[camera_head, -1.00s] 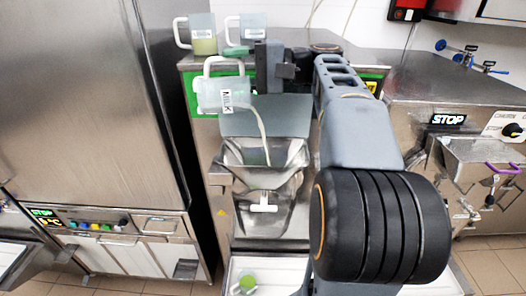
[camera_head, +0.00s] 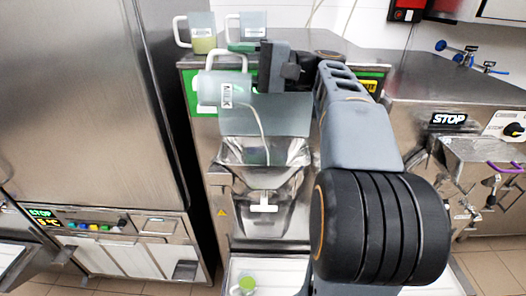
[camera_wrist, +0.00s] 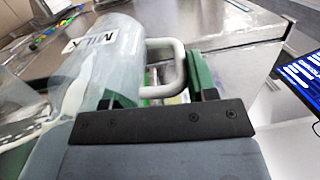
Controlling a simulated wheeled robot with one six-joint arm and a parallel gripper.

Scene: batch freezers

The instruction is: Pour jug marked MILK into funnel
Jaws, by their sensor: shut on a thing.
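The jug marked MILK (camera_head: 212,90) lies tipped on its side above the steel funnel (camera_head: 292,155), its handle at the top. A thin pale stream runs from its right end down into the funnel. In the wrist view the jug (camera_wrist: 120,62) shows its MILK label and the white handle (camera_wrist: 178,65). My gripper (camera_head: 265,66) is at the upper right of the jug. In the wrist view its green-padded fingers (camera_wrist: 160,90) are shut on the handle. The grip itself is partly hidden, and I cannot tell how much milk is left.
A jug with yellowish contents (camera_head: 203,40) and another jug (camera_head: 252,27) stand on the steel top behind. A tall steel cabinet (camera_head: 80,100) is close on the left. A machine marked STOP (camera_head: 450,118) stands right. A white tray (camera_head: 290,272) lies below.

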